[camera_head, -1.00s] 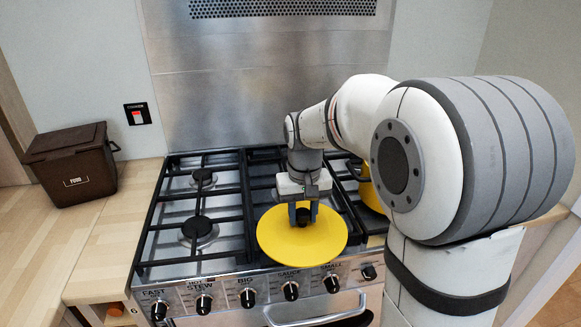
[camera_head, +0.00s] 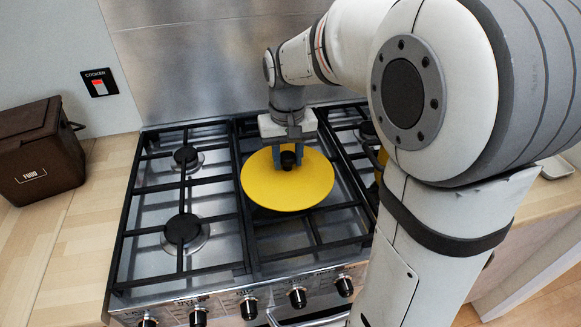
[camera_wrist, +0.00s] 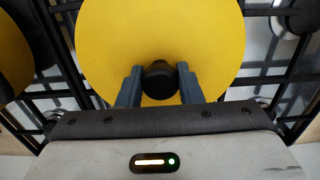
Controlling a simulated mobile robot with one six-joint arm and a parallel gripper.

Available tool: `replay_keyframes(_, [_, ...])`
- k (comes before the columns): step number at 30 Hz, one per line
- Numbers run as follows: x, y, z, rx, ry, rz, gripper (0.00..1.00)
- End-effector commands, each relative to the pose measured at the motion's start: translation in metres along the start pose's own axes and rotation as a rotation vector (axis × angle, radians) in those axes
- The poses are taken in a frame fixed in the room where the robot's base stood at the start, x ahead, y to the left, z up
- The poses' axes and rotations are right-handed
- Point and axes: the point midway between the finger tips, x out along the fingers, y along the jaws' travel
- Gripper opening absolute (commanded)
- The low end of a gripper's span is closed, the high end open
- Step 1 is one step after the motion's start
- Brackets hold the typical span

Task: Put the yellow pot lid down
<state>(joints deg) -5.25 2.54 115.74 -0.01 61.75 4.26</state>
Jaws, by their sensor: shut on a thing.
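The yellow pot lid (camera_head: 287,190) is a flat round disc with a black knob. It is over the middle of the hob, and I cannot tell whether it touches the grates. My gripper (camera_head: 288,160) is shut on the lid's black knob from above. In the wrist view the lid (camera_wrist: 160,45) fills the upper middle, and its knob sits between the two fingers of my gripper (camera_wrist: 160,82). A yellow pot (camera_head: 381,160) is partly hidden behind my arm on the right of the hob. A yellow round thing also shows at the left of the wrist view (camera_wrist: 12,60).
The hob (camera_head: 181,290) has black grates, with bare burners on the left (camera_head: 183,229). Control knobs (camera_head: 297,297) line its front. A brown food bin (camera_head: 40,150) stands on the wooden counter (camera_head: 85,215) at left. A steel backsplash rises behind.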

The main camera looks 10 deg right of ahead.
Motion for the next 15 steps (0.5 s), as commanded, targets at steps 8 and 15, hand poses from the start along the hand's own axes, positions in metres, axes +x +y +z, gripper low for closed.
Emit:
replay_keyframes(8, [0.033, 0.004, 0.0, 0.01, -0.002, 0.0, 0.0])
replay_keyframes(15, [0.05, 0.005, -0.001, 0.012, 0.002, 0.0, 0.0])
